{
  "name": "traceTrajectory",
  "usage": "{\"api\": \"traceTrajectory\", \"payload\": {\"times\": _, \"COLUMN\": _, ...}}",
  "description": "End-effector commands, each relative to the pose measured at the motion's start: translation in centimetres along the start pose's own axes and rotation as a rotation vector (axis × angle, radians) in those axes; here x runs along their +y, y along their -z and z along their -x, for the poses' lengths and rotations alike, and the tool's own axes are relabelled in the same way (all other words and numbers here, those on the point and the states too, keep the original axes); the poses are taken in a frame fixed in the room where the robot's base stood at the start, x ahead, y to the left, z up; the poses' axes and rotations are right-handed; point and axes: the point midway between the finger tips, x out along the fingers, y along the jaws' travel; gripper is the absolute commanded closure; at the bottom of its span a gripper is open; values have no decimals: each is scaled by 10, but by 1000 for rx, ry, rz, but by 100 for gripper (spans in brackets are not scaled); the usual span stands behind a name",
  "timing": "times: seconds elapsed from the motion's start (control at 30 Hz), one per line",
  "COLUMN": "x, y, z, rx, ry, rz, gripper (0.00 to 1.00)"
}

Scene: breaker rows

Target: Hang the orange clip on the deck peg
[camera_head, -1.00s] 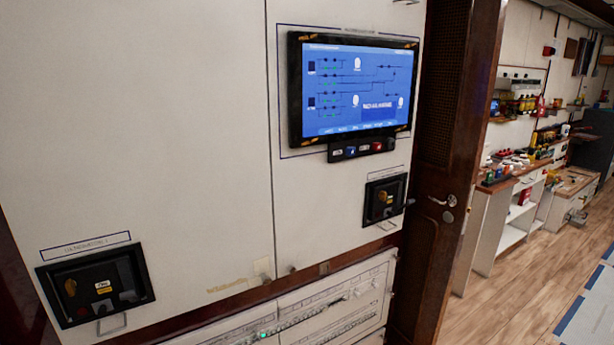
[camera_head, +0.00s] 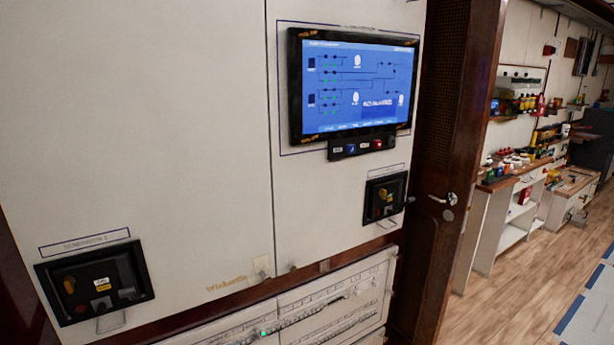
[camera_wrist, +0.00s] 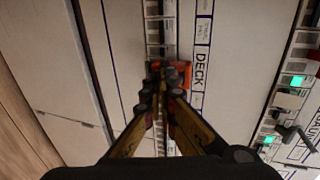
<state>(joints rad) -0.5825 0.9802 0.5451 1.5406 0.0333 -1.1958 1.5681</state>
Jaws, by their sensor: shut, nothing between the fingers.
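In the wrist view my gripper (camera_wrist: 160,92) is shut and empty, its fingertips close together in the middle. An orange piece (camera_wrist: 184,70), which looks like the orange clip, shows just beyond the fingertips and partly behind them. It lies at the left edge of the panel strip marked DECK (camera_wrist: 201,70). I cannot tell whether the fingers touch it or whether it hangs on anything. The deck peg cannot be made out; the fingertips cover that spot. The head view shows neither my gripper nor the clip.
Breaker rows with green lights (camera_wrist: 297,81) stand at the right in the wrist view. The head view shows a cabinet wall with a blue screen (camera_head: 355,85), two black switch units (camera_head: 95,283) (camera_head: 385,197), a door (camera_head: 445,150) and shelves (camera_head: 515,195).

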Motion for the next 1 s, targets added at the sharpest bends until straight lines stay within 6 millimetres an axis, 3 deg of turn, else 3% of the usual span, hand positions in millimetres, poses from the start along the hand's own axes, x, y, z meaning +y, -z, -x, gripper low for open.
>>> {"api": "traceTrajectory", "payload": {"times": 0.27, "x": 0, "y": 0, "z": 0, "rx": 0, "ry": -1, "rz": 0, "gripper": 100}}
{"api": "traceTrajectory", "payload": {"times": 1.0, "x": 15, "y": 0, "z": 50, "rx": 0, "ry": -1, "rz": 0, "gripper": 100}}
